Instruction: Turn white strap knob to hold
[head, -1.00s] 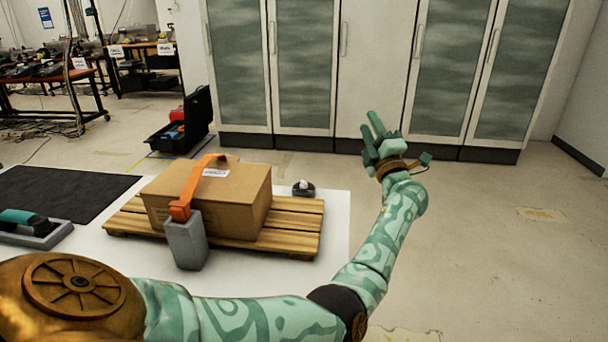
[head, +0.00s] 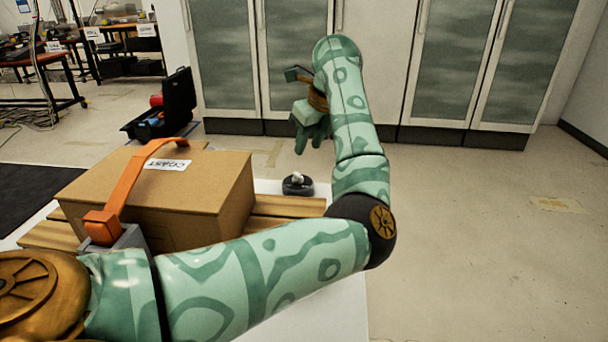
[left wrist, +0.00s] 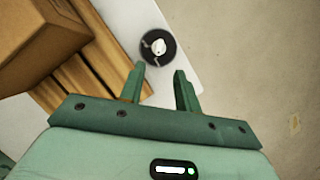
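The white knob (head: 297,178) sits on a round dark base (head: 298,188) on the white sheet, just right of the pallet. In the left wrist view the white knob (left wrist: 158,46) is on its dark disc, just beyond the fingertips and roughly in line with the gap between them. My left gripper (head: 312,142) points down, above and beyond the knob in the head view, and is not touching it. Its fingers are apart with nothing between them, as the left wrist view (left wrist: 160,76) shows. My right gripper is not in view.
A cardboard box (head: 200,225) with an orange strap (head: 130,185) sits on a wooden pallet (head: 285,207) left of the knob. An open black case (head: 175,100) stands behind. Cabinets (head: 370,70) line the back. The floor (head: 480,230) at right is clear.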

